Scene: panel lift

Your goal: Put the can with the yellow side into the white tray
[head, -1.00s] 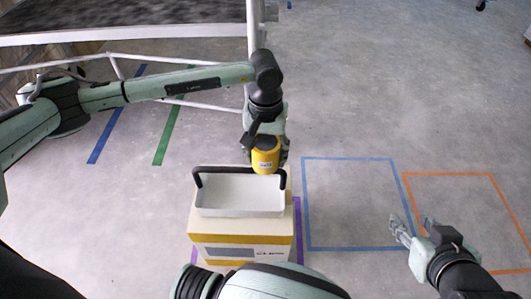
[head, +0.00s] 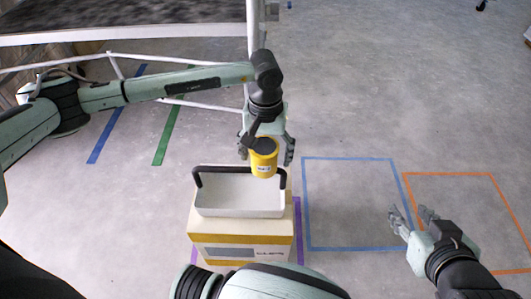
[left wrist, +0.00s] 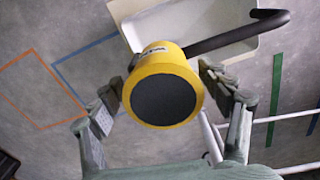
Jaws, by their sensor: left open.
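The yellow-sided can (head: 263,160) has a dark round end and a small white label. In the head view it overlaps the far, handle side of the white tray (head: 240,212), apparently above it; I cannot tell whether it touches the handle. My left gripper (head: 267,150) is open, with its fingers spread on both sides of the can. The left wrist view shows the can (left wrist: 190,72) between the fingers, with gaps beside it, and part of the tray (left wrist: 222,14) beyond. My right gripper (head: 412,221) is open and empty at the lower right.
The tray, with its black handle (head: 240,170), stands on a cardboard box (head: 240,240). Blue (head: 349,158) and orange (head: 450,174) taped outlines on the floor are empty. A white-framed structure (head: 250,30) stands at the upper left.

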